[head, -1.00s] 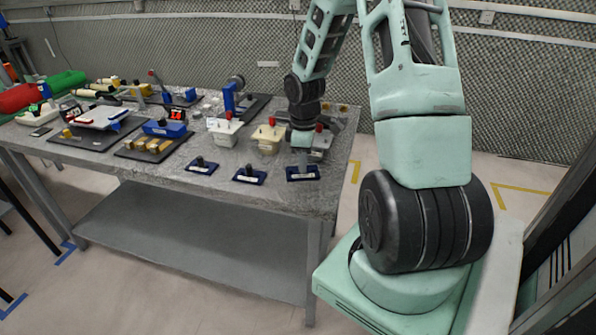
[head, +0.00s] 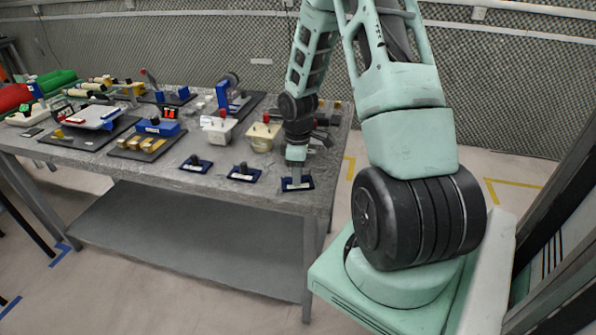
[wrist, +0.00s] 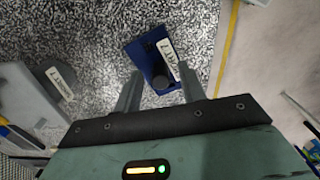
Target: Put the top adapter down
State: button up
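The adapter, a dark blue plate with a black round knob and a white label, sits at the table's front right corner under my gripper (head: 296,183). In the wrist view the adapter (wrist: 150,53) lies flat on the speckled table top, and its knob stands between my two fingers (wrist: 160,88). A gap shows on both sides of the knob, so my gripper is open around it.
Two similar blue plates (head: 195,164) (head: 243,173) lie to the left along the front edge. White (head: 217,130) and cream (head: 262,136) containers stand behind. In the wrist view a grey labelled object (wrist: 32,95) is at left. The table edge is close at right.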

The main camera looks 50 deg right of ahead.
notch_tip(320, 180, up, 12)
jog(key=s+a+r+n, duration=0.1)
jog(key=a+r, duration=0.1)
jog(key=a, duration=1.1)
jog(key=a+r, duration=0.2)
jog(key=a, duration=1.1)
jog(key=s+a+r, duration=0.1)
jog(key=s+a, duration=1.3)
jog(key=s, duration=0.2)
jog(key=shift+a+r+n+y, duration=0.25)
jog(key=shift+r+n+y, duration=0.05)
jog(key=shift+r, duration=0.05)
jog(key=shift+w, duration=0.1)
